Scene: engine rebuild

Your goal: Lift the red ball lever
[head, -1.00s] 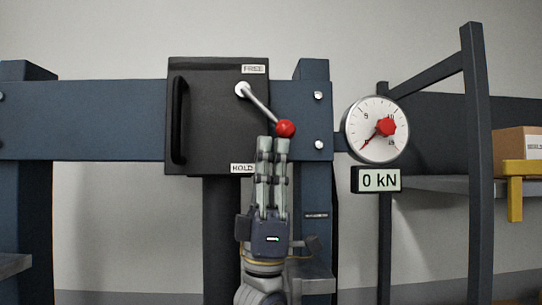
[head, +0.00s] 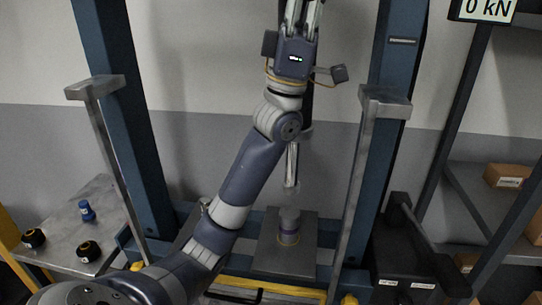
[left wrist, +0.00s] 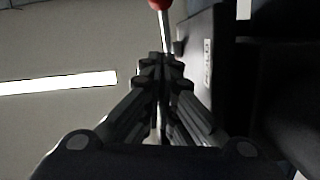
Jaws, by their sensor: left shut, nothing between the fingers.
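The red ball (left wrist: 158,4) of the lever shows at the top edge of the left wrist view, partly cut off. Its metal rod (left wrist: 167,32) runs down from it in the picture, behind my fingertips. My left gripper (left wrist: 163,65) is shut and empty, its fingertips just short of the ball in the picture. I cannot tell whether they touch the lever. In the head view the left gripper (head: 303,12) is at the top edge with its fingertips cut off, and the lever is out of frame. My right gripper is in no view.
The lever's dark box (left wrist: 200,45) is beside the fingers. Below my arm stand a press plate (head: 285,262) and a grey cylinder (head: 289,222) between blue posts. A side table (head: 60,235) at left holds small parts. A 0 kN display (head: 487,8) is at upper right.

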